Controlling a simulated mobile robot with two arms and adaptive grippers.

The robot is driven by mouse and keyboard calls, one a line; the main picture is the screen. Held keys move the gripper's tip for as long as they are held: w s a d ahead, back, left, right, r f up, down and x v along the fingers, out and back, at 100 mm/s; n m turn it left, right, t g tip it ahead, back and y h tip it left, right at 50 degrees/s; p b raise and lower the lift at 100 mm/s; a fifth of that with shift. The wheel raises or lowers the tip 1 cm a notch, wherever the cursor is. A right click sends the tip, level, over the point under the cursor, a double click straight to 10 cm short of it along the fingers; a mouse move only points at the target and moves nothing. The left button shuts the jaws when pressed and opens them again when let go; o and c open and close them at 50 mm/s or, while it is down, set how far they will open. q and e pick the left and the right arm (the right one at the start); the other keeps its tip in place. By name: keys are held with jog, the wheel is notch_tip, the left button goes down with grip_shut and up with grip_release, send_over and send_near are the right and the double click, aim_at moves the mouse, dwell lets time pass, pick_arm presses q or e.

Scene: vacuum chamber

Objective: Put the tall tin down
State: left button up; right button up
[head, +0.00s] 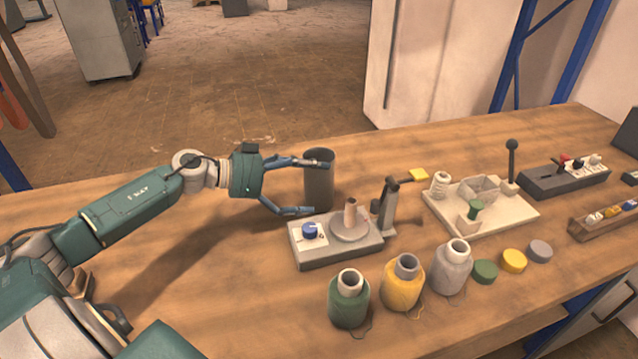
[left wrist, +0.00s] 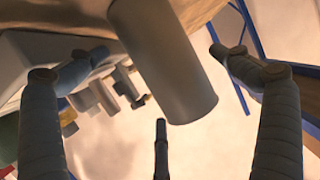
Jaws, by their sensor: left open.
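The tall tin (head: 319,184) is a dark grey cylinder standing upright on the wooden bench, just behind the grey device with the blue knob. In the left wrist view the tin (left wrist: 165,62) shows large between the fingers, tilted by the camera's angle. My left gripper (head: 312,187) is open, with one finger across the tin's upper part and the other low beside its base. In the left wrist view the fingers (left wrist: 150,62) are spread on either side of the tin with visible gaps. My right gripper is not in view.
The grey device (head: 340,252) with a blue knob and round plate stands close in front of the tin. Green (head: 348,305), yellow (head: 402,287) and grey (head: 452,270) bottles stand nearer. A white tray (head: 485,222) is to the right.

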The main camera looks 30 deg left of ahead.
pick_arm(q)
jog(key=shift+x, duration=1.1)
jog(key=shift+w+d+f, duration=0.1)
jog(key=shift+w+d, duration=0.05)
jog(key=shift+w, duration=0.1)
jog(key=c, duration=1.4)
jog(key=shift+c, duration=0.2)
notch_tip(320, 180, up, 20)
jog(key=p, duration=0.1)
jog(key=shift+p, duration=0.35)
